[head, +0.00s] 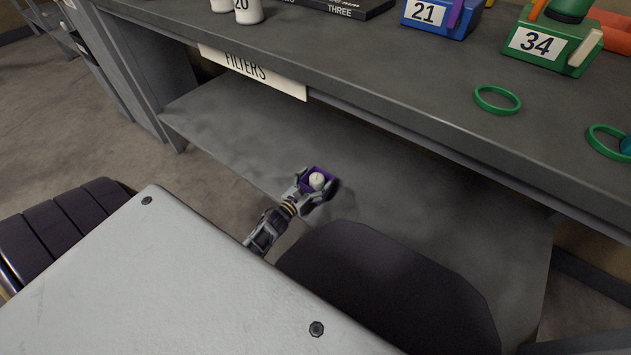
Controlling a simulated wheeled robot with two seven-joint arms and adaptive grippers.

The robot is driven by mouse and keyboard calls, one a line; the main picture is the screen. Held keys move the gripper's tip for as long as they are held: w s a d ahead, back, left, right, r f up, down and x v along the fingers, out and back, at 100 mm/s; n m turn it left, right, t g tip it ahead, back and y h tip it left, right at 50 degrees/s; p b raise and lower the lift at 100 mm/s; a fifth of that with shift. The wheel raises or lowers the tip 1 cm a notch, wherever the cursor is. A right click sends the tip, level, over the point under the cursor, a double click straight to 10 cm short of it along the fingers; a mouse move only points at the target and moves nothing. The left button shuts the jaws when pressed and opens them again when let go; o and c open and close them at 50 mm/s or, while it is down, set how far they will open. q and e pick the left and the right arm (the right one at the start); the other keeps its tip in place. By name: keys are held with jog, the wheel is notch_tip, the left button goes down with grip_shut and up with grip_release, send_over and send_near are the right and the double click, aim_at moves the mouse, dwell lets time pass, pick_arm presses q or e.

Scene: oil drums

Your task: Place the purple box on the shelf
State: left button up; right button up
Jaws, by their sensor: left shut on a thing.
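The purple box (319,175) is small and open-topped, with a round white thing (317,181) in it. My left gripper (317,192) is shut on the purple box, with its fingers at the box's near side and right side. The box is over the grey lower shelf (230,125), under the counter. I cannot tell whether the box touches the shelf. My right gripper is not in view.
The counter (400,85) overhangs the shelf, with a "FILTERS" sign (250,72) on its edge. On top are a blue box marked 21 (425,14), a green box marked 34 (540,44) and green rings (497,99). The shelf around the purple box is clear.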

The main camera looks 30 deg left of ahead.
pick_arm(q)
jog(key=o, duration=0.9)
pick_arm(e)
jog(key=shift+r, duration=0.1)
pick_arm(q)
jog(key=shift+r, duration=0.1)
jog(key=s+a+p, duration=0.1)
jog(key=s+p, duration=0.2)
jog(key=s, duration=0.9)
jog(key=shift+p, duration=0.35)
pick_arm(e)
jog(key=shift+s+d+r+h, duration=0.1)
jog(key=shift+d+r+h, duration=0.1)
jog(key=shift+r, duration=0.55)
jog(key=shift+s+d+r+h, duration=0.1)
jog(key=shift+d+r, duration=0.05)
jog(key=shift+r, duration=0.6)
